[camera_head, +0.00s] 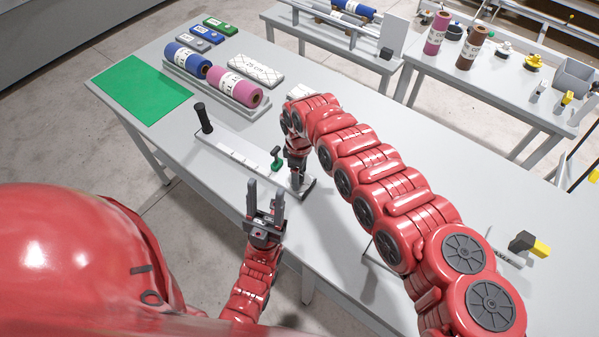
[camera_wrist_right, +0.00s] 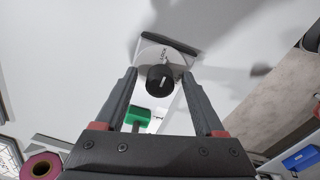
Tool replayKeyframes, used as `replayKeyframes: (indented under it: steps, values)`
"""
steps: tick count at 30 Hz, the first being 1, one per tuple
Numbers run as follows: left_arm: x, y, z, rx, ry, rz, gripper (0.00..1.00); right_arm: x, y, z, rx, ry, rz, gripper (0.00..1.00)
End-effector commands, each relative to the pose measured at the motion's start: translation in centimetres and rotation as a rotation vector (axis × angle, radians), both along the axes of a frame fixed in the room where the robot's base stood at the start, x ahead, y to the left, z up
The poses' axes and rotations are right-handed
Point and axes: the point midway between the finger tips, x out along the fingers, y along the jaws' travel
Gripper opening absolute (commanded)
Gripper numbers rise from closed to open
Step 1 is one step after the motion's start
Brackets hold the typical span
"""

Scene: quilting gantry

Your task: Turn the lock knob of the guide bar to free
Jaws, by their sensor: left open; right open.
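The guide bar (camera_head: 237,156) lies across the table, a long pale bar with a black upright handle (camera_head: 203,117) at its left end and a green clamp-like part (camera_head: 276,158) near its right end. The black round lock knob (camera_wrist_right: 160,80) shows a short white mark and sits on a pale end block (camera_wrist_right: 178,57) with small lettering that I cannot read. My right gripper (camera_wrist_right: 158,82) is open, its fingers on either side of the knob; I cannot tell whether they touch it. In the head view, the right gripper (camera_head: 298,188) hides the knob. My left gripper (camera_head: 265,188) is open and empty, before the table's front edge.
Blue (camera_head: 187,59) and pink (camera_head: 234,87) rolls lie on a tray behind the bar. A green mat (camera_head: 140,88) lies at the left. A black and yellow object (camera_head: 528,244) stands at right. A second table (camera_head: 480,75) is behind.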

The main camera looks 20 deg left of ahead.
Motion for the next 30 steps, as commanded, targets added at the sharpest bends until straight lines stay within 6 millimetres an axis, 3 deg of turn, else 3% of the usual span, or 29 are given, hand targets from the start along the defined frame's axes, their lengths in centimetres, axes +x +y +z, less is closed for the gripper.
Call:
replayKeyframes:
  steps: [2, 12, 14, 30]
  values:
    - [0.00, 0.00, -0.01, 0.000, 0.000, 0.000, 0.50, 0.00, 0.00, 0.01, 0.000, 0.000, 0.000, 0.69]
    - [0.00, 0.00, 0.00, 0.000, 0.000, 0.000, 0.50, 0.00, 0.01, 0.05, 0.000, 0.000, -0.001, 0.08]
    - [0.00, 0.00, 0.00, 0.000, 0.000, 0.000, 0.50, 0.00, 0.02, 0.05, 0.000, 0.000, 0.000, 0.00]
    - [0.00, 0.00, -0.60, 0.000, 0.000, 0.000, 0.50, -0.03, 0.05, -0.02, 0.000, 0.000, -0.124, 0.00]
